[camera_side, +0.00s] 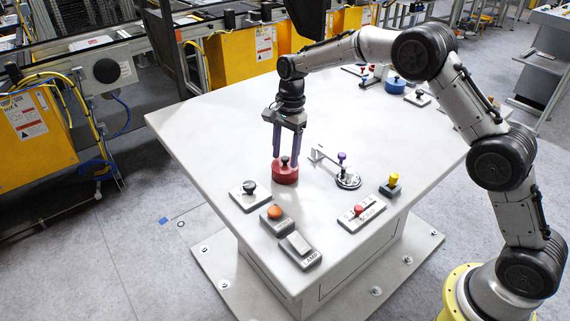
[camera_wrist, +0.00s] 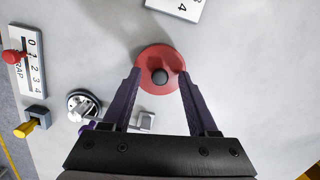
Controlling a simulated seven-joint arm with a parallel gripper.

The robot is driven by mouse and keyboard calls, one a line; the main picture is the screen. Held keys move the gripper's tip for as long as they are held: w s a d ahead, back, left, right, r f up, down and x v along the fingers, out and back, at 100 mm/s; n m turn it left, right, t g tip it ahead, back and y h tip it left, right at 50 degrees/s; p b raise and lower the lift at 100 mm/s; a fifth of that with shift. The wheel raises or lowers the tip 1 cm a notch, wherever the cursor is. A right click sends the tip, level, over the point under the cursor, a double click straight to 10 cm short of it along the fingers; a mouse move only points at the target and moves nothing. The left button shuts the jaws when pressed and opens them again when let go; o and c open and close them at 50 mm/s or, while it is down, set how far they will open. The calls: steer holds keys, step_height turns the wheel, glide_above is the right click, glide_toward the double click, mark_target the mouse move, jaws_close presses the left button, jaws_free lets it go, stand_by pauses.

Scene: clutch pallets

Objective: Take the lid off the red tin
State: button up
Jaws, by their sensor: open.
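The red tin (camera_side: 285,175) stands upright on the white table with its lid on; a dark knob (camera_side: 285,160) rises from the middle of the lid. In the wrist view the tin's red top (camera_wrist: 169,57) and the dark knob (camera_wrist: 159,77) lie at the upper centre. My gripper (camera_side: 284,158) points down over the tin. In the wrist view its two purple fingers (camera_wrist: 163,75) are spread, one on each side of the knob, with clear space between them and the knob. Whether the fingertips touch the lid is hard to tell.
A lever device with a purple knob (camera_side: 342,156) stands right of the tin. In front are a black-knobbed plate (camera_side: 249,201), an orange button box (camera_side: 274,222), a rocker switch (camera_side: 300,254), a red slider (camera_side: 356,216) and a yellow-topped switch (camera_side: 391,188). A blue tin (camera_side: 396,86) stands at the back. The table's left part is clear.

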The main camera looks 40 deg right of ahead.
jaws_close()
stand_by(0.3)
steer(key=shift+r, duration=0.15)
